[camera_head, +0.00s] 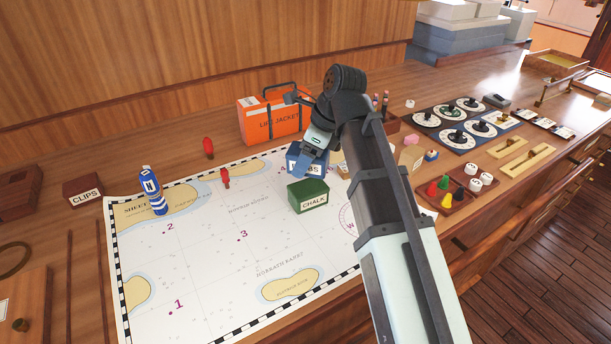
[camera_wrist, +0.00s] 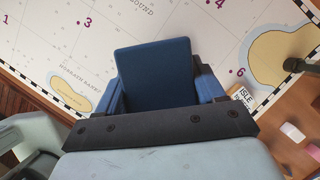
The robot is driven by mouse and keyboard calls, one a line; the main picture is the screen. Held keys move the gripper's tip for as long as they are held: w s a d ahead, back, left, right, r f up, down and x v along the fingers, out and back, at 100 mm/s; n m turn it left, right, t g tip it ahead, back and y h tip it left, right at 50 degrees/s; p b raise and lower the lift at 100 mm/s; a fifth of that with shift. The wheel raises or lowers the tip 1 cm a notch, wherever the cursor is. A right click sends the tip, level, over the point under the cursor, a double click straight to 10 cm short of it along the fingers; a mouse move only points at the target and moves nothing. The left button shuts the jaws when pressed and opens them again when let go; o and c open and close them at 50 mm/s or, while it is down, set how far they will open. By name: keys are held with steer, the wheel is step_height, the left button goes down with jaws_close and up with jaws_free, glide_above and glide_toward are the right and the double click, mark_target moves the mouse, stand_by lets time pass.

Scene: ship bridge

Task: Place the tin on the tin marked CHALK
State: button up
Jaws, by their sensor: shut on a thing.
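The green tin marked CHALK (camera_head: 308,196) stands on the chart, its label facing the camera. A blue tin (camera_head: 296,158), its label partly covered so that only "BS" reads clearly, is just behind the green tin in the head view. My gripper (camera_head: 312,152) is over the blue tin. In the wrist view the blue tin (camera_wrist: 155,75) sits between the fingers, and my gripper (camera_wrist: 160,95) is shut on it. I cannot tell whether the blue tin touches the chart. The green tin does not show in the wrist view.
The white chart (camera_head: 205,265) covers the counter's left. A blue-and-white buoy (camera_head: 153,190), red pieces (camera_head: 208,147) and a CLIPS tin (camera_head: 83,189) stand around its left and back. An orange life jacket case (camera_head: 270,120) stands behind. A tray with coloured pawns (camera_head: 444,201) is at right.

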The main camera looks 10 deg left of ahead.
mark_target(325, 153)
steer(key=shift+f, duration=2.55)
steer(key=shift+f, duration=0.1)
steer(key=o, duration=1.2)
steer(key=shift+f, duration=0.1)
steer(key=v, duration=1.2)
